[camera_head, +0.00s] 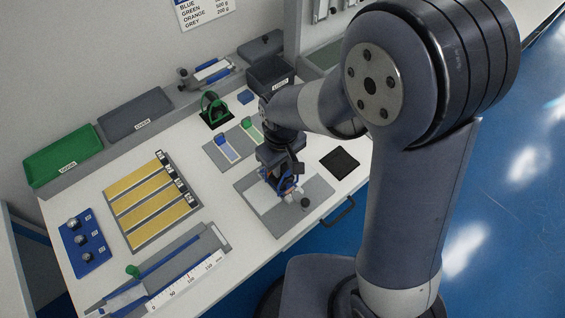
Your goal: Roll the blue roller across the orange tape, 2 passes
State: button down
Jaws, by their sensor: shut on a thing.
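My gripper (278,177) points down over a grey plate (318,187) with a white area, near the front edge of the bench. It is shut on a small blue thing (288,184), which appears to be the blue roller. The roller is low over the plate; whether it touches the surface cannot be told. A trace of orange shows by the fingers, but the orange tape cannot be made out clearly, as my gripper covers much of the plate. A small dark round knob (305,202) stands at the plate's front.
A board with several yellow strips (150,201) lies to the left. A ruler fixture (185,268) and a blue block with steel balls (84,240) are nearer. A green-handled tool (212,106) stands behind. A black pad (340,162) lies right of the plate. Trays (65,155) line the back.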

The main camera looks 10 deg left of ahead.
jog(key=shift+s+a, duration=0.35)
jog(key=shift+s, duration=0.05)
dwell(1.2)
jog(key=shift+w+d, duration=0.75)
jog(key=shift+w, duration=0.05)
dwell(2.9)
jog(key=shift+r, duration=0.1)
dwell(0.4)
notch_tip(320, 180, up, 6)
jog(key=p, duration=0.4)
dwell(0.3)
jog(key=shift+w, duration=0.1)
dwell(0.4)
